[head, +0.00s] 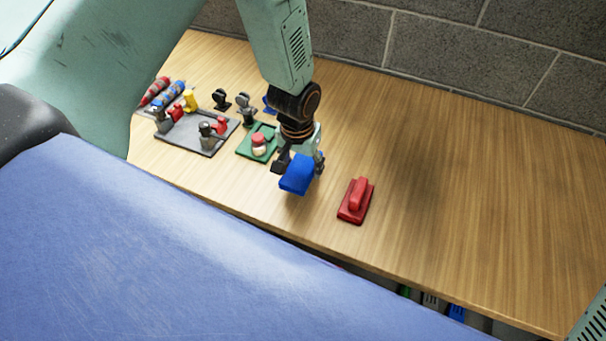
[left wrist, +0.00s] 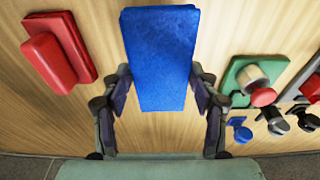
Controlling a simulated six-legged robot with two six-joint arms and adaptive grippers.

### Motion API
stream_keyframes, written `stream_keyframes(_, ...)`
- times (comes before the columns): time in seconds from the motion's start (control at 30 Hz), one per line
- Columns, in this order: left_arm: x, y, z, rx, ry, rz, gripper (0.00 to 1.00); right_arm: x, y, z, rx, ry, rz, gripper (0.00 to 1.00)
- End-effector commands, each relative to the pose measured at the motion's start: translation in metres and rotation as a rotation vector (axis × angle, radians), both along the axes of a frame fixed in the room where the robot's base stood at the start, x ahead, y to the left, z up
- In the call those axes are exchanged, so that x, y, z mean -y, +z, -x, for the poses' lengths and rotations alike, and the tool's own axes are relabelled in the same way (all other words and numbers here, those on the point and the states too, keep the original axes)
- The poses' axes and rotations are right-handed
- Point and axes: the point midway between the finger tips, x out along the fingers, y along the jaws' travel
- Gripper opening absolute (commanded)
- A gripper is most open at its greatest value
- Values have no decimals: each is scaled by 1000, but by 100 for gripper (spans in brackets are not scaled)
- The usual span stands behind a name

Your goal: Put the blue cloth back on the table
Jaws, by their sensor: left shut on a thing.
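The blue cloth (head: 297,174) is a folded block hanging from my left gripper (head: 299,160) over the wooden table (head: 480,190). In the left wrist view the blue cloth (left wrist: 160,60) sits between the two fingers of my left gripper (left wrist: 160,100), which is shut on it. In the head view it appears held above the tabletop near the front edge; its exact height I cannot tell. My right gripper is not in view; only a bit of a green part shows at the lower right corner.
A red block on a red base (head: 356,200) lies just right of the cloth. A green pad with a red-topped knob (head: 258,145) and a grey tray (head: 195,140) with fittings stand to the left. The table's right half is clear. A block wall (head: 450,45) runs behind.

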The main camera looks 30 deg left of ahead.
Motion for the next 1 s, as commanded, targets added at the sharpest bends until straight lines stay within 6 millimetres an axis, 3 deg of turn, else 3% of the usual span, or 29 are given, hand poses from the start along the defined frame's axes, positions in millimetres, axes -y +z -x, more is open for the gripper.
stream_keyframes(0.4, 0, -42, -3, 1, -1, 0, 26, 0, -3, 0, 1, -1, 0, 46)
stream_keyframes(0.77, 0, -45, -5, 2, -2, 0, 26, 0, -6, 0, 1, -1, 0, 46)
stream_keyframes(0.8, 1, -46, -5, 2, -2, 0, 61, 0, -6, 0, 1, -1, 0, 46)
stream_keyframes(1.0, 1, -45, -4, 2, -2, 0, 78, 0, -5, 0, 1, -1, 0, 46)
